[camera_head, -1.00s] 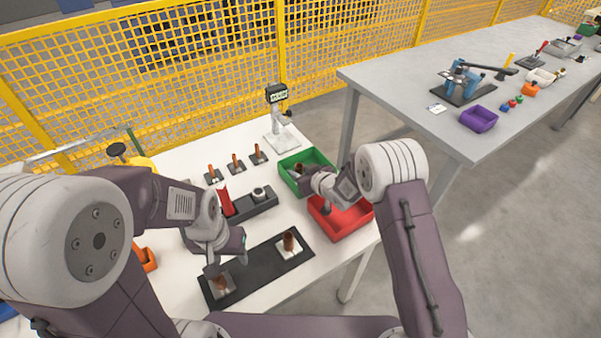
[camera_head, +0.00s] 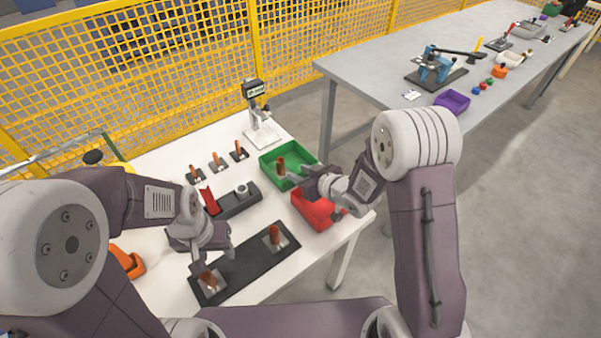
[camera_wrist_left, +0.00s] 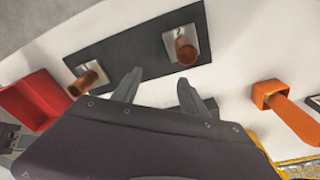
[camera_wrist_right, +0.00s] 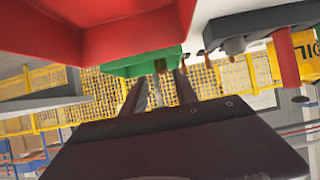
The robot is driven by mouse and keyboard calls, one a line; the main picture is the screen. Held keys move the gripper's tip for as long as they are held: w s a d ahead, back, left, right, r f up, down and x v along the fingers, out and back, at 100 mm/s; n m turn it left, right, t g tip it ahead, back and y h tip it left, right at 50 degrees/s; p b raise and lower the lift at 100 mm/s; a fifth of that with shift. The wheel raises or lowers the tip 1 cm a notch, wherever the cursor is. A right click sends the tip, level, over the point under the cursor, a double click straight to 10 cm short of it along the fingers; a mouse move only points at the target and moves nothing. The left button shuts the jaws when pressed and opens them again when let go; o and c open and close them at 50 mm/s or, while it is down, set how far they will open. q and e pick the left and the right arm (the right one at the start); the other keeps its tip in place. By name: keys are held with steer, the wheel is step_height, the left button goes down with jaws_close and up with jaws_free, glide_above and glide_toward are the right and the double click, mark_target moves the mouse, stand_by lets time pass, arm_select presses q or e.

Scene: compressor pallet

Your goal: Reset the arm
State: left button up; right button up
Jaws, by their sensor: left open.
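A red bin (camera_head: 318,212) lies below my right wrist. Several copper parts (camera_head: 217,161) stand in a row at the back, near a display stand (camera_head: 258,120). An orange holder (camera_head: 127,262) is at left. A yellow fence and a grey table (camera_head: 400,60) stand behind.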

steer(key=w+d+r+m+t+h+p, duration=0.1)
steer(key=d+r+p, duration=0.3)
steer(key=r, duration=0.5)
steer(key=d+r+m+t+h+p, duration=0.1)
steer(key=d+r+p, duration=0.1)
steer(key=r+p, duration=0.5)
arm_select(q)
step_height(320, 180, up, 11)
steer(key=shift+r, duration=0.15)
arm_select(e)
steer(key=s+d+f+m+g+h, duration=0.1)
steer(key=s+d+g, duration=0.1)
steer(key=s, duration=0.6)
steer(key=s+d+f+m+g+h, duration=0.2)
steer(key=s+d+g, duration=0.1)
steer(key=s+g, duration=0.2)
steer(key=s+d+f+m+g+h, duration=0.1)
steer(key=s+d+f+m+g, duration=0.1)
steer(key=s, duration=0.8)
steer(key=shift+s+d+f+g+h, duration=0.15)
steer(key=shift+s+d+g+h, duration=0.3)
steer(key=shift+g, duration=0.55)
steer(key=shift+w, duration=0.1)
